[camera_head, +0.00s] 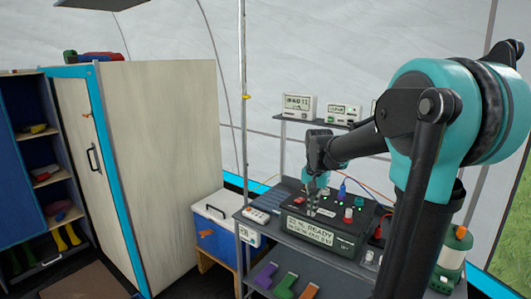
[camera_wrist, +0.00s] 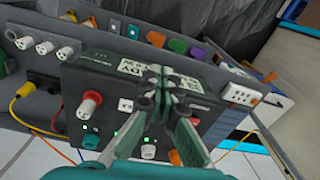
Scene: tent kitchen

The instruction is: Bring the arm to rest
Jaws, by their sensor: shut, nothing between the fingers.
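My arm reaches in from the right in the head view. My gripper (camera_head: 311,206) points down over the front left part of a black device (camera_head: 343,236) with a READY display on a metal shelf. In the wrist view my gripper (camera_wrist: 161,88) has its fingertips together, with nothing held between them.
A blue and white cooler (camera_head: 214,228) stands left of the shelf, beside a wooden cabinet (camera_head: 165,150). Two small display units (camera_head: 298,106) (camera_head: 344,113) sit on the upper shelf. Coloured blocks (camera_head: 285,285) lie on the lower shelf. Cables (camera_wrist: 45,125) run from the device.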

